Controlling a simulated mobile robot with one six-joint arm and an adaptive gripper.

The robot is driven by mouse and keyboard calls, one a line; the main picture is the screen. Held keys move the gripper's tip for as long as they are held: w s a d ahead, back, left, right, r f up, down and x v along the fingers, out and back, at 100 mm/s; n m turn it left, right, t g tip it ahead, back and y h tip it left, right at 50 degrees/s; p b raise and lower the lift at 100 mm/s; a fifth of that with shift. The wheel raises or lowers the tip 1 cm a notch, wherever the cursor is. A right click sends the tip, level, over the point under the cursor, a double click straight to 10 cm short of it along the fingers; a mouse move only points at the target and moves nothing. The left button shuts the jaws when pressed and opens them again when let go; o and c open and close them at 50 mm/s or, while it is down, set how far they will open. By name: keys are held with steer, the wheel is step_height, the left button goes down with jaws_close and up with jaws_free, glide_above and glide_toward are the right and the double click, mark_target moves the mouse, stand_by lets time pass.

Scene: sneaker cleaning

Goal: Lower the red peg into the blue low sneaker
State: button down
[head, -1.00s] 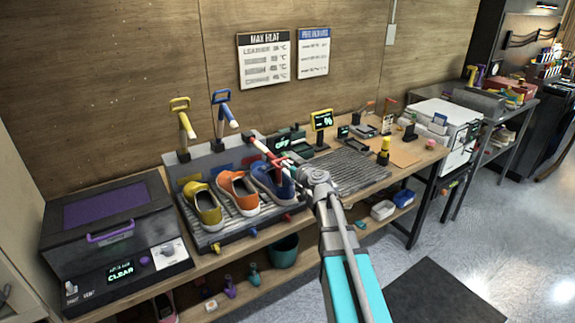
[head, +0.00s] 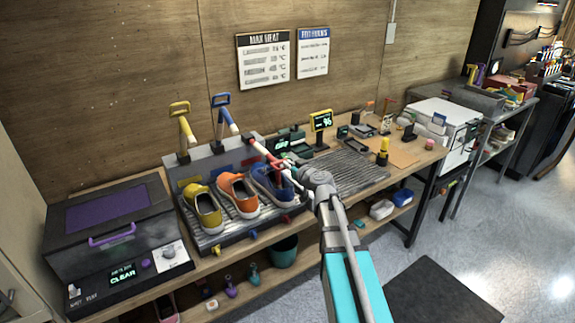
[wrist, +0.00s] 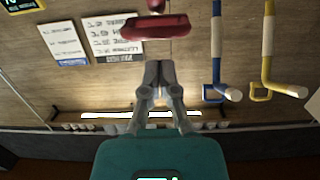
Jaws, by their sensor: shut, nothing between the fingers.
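The blue low sneaker (head: 263,181) stands at the right end of the ridged rack, beside an orange sneaker (head: 238,193) and a yellow one (head: 207,208). The red peg (head: 264,155), with a pale section, slants above and behind the blue sneaker, close to my gripper (head: 296,172). Whether its lower end is inside the shoe is hidden. In the wrist view my gripper (wrist: 160,67) is shut and empty, and a dark red part of the peg (wrist: 155,26) lies just beyond the fingertips, apparently apart from them.
A yellow peg (head: 184,129) and a blue peg (head: 226,115) stand at the rack's back edge. A dark box with a purple lid panel (head: 106,206) is at left. A ribbed grey mat (head: 348,172) lies bare to the right. A display (head: 321,120) stands behind.

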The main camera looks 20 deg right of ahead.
steer(key=s+d+f+b, duration=0.2)
steer(key=s+f+b, duration=0.3)
steer(key=b, duration=0.1)
steer(key=shift+s+f, duration=0.25)
steer(key=shift+f, duration=0.1)
stand_by(0.6)
stand_by(0.4)
